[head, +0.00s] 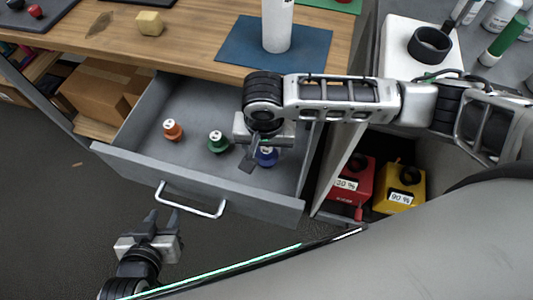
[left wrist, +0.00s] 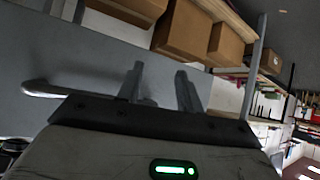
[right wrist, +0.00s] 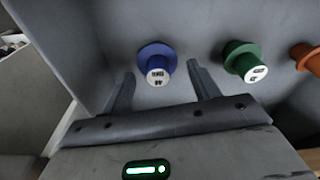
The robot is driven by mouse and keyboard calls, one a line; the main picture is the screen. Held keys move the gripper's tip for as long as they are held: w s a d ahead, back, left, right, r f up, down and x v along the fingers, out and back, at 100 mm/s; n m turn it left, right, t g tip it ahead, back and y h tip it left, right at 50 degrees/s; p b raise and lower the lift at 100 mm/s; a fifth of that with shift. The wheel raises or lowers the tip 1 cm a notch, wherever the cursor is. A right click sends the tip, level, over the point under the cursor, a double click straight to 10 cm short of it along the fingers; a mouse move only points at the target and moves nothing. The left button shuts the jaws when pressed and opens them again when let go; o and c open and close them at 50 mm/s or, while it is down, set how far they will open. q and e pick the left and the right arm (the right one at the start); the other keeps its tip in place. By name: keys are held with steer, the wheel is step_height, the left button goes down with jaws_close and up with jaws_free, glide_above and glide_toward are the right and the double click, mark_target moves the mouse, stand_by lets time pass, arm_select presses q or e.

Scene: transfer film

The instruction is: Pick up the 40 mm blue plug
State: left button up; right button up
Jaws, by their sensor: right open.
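The blue plug (head: 267,157) stands in the open drawer, partly hidden by my right gripper in the head view. In the right wrist view the blue plug (right wrist: 157,62) shows a white label on its end, and it lies ahead of and between the two fingertips. My right gripper (right wrist: 160,82) is open and empty, above the drawer floor; it also shows in the head view (head: 250,160). My left gripper (head: 162,219) is open and empty outside the drawer, in front of the drawer face. It also shows in the left wrist view (left wrist: 160,72).
A green plug (head: 217,142) and an orange plug (head: 173,130) stand in the grey drawer (head: 200,95), left of the blue one. The drawer handle (head: 190,203) sticks out near my left gripper. Red (head: 352,182) and yellow (head: 398,190) boxes stand at the right.

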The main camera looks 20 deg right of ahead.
mark_target(266, 149)
steer(key=f, duration=0.3)
steer(key=shift+w+d+f, duration=0.2)
steer(key=shift+f, duration=0.05)
steer(key=c, duration=0.7)
steer(key=shift+r, duration=0.1)
steer(key=shift+c, duration=0.2)
